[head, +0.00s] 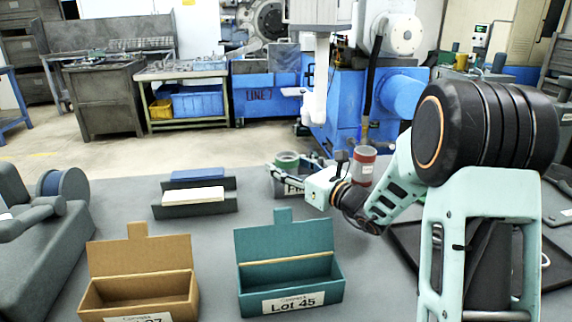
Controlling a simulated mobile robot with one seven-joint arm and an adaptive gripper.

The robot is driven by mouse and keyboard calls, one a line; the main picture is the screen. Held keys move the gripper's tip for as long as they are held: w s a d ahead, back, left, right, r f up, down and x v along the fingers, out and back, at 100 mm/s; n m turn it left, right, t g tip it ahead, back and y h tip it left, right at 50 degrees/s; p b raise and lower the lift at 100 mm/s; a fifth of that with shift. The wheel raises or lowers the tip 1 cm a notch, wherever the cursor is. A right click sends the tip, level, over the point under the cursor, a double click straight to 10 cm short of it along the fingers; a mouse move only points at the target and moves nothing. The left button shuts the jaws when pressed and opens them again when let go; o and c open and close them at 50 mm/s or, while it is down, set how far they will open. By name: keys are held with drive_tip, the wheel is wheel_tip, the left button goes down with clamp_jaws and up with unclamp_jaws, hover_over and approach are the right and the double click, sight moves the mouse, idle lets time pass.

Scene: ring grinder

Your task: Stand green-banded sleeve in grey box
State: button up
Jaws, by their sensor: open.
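The green-banded sleeve (287,158) shows its green upper end at mid-table, just beyond my gripper (284,172). My gripper reaches in from the right and is open, its fingers pointing left close to the sleeve. I cannot tell whether the fingers touch it or lie around it. Below the fingers is a grey surface with a partly hidden white label (294,187), which may be the grey box. My gripper covers much of it, so I cannot tell whether the sleeve stands in it.
A red-banded sleeve (364,155) stands right of my gripper, behind my arm. A brown box (138,257) and a teal box (285,246) stand in front. A dark rack (170,211) with blue and white blocks is left. Grey machinery (40,240) fills the left edge.

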drive_tip(key=shift+p, duration=0.55)
drive_tip(key=v, duration=0.4)
drive_tip(key=p+v, duration=0.1)
drive_tip(key=v, duration=0.3)
drive_tip(key=r+v, duration=0.1)
drive_tip(key=v, duration=0.3)
drive_tip(key=shift+d, duration=0.1)
